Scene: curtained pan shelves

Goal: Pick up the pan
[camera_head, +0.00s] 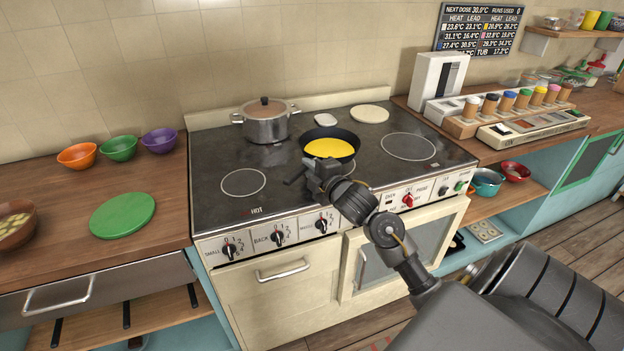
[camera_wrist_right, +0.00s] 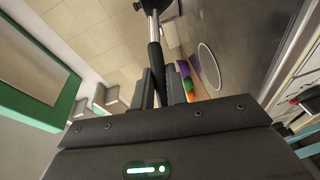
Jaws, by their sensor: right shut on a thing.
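The pan (camera_head: 346,136) is black and round, with a flat yellow layer inside (camera_head: 330,148). In the head view it is over the back middle of the stovetop; whether it touches the glass I cannot tell. My right gripper (camera_head: 318,176) is at the pan's near side, shut on its handle. The wrist view shows the dark handle (camera_wrist_right: 155,62) running between the two fingers of my right gripper (camera_wrist_right: 163,85). The gripper hides part of the handle in the head view. My left gripper is not in view.
A lidded steel pot (camera_head: 266,124) stands left of the pan on the stovetop (camera_head: 215,160). A white spoon rest (camera_head: 326,119) and pale round board (camera_head: 369,114) lie behind. Jars in a rack (camera_head: 480,115) stand on the right counter; bowls (camera_head: 118,148) and a green board (camera_head: 122,214) on the left.

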